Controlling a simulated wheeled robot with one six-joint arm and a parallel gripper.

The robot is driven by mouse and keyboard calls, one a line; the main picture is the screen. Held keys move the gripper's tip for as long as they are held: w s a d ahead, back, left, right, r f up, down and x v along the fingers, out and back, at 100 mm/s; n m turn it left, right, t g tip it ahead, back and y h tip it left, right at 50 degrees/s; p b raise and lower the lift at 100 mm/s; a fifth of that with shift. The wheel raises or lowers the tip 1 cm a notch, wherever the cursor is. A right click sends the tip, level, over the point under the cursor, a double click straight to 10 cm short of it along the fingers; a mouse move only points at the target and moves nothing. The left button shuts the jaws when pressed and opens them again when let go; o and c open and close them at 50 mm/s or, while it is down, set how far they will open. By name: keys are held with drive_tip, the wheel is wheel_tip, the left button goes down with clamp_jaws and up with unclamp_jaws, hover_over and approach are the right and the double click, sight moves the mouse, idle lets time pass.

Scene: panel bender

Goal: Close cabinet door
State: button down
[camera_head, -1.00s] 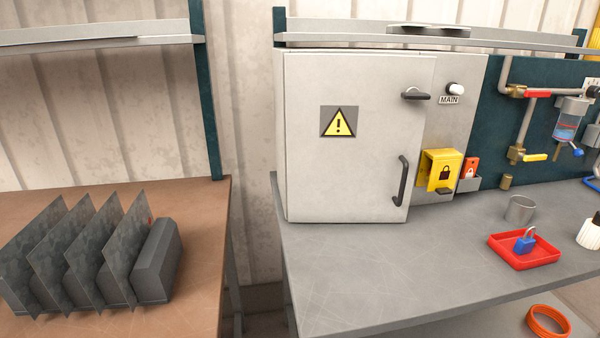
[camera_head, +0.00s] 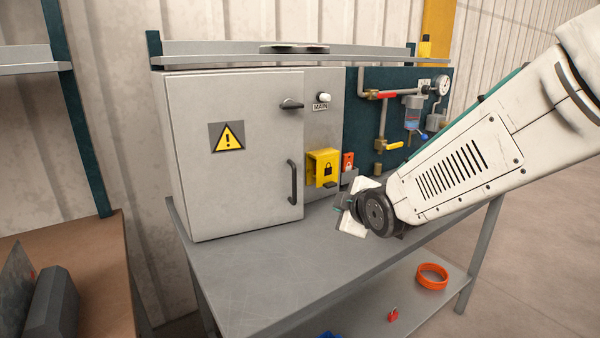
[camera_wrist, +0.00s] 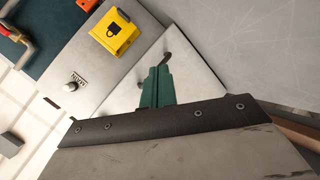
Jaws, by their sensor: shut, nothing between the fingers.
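The grey cabinet's door (camera_head: 240,175) has a yellow warning sign (camera_head: 227,137) and a dark upright handle (camera_head: 292,183) near its right edge. The door is shut or nearly so; I cannot tell whether it sits flush. My gripper (camera_head: 340,208) is at the right of the handle, apart from it, above the bench. In the wrist view the green fingers (camera_wrist: 157,86) are together and empty. A dark curved piece, likely the handle (camera_wrist: 179,66), shows just beyond them, and part of the pale door face surrounds it.
The bench top (camera_head: 250,285) is clear in front of the cabinet. A yellow lock box (camera_head: 323,167) and a MAIN switch (camera_head: 323,98) are right of the door. Pipes and a gauge (camera_head: 443,85) are further right. An orange ring (camera_head: 432,276) lies on the lower shelf.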

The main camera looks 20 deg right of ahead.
drive_tip(key=w+a+n+t+y, duration=0.1)
drive_tip(key=w+a+n+t, duration=0.1)
drive_tip(key=w, duration=0.8)
drive_tip(key=w+a+r+n+t, duration=0.1)
drive_tip(key=w+n+t, duration=0.2)
drive_tip(key=w, duration=0.6)
drive_tip(key=shift+w+a+n+y, duration=0.35)
drive_tip(key=shift+n+y, duration=0.05)
drive_tip(key=shift+n, duration=0.5)
